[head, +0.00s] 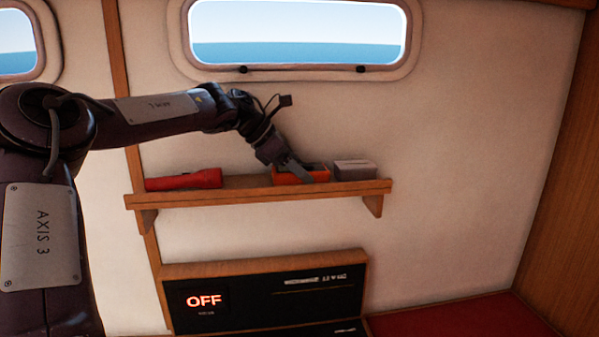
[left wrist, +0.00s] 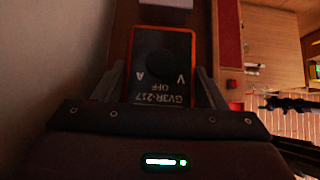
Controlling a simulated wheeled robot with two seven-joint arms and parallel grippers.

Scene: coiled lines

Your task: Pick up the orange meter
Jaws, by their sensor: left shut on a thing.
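The orange meter (head: 316,176) is on the wooden shelf (head: 215,199) below the window, between a red flashlight and a grey box. The meter seems to rest on the shelf still; I cannot tell of any gap.
A red flashlight (head: 184,180) lies at the left of the shelf. A grey box (head: 354,170) stands close to the right of the meter. A dark panel (head: 265,294) reading "OFF" is below the shelf, beside a red cushion (head: 460,318). The wall is behind.

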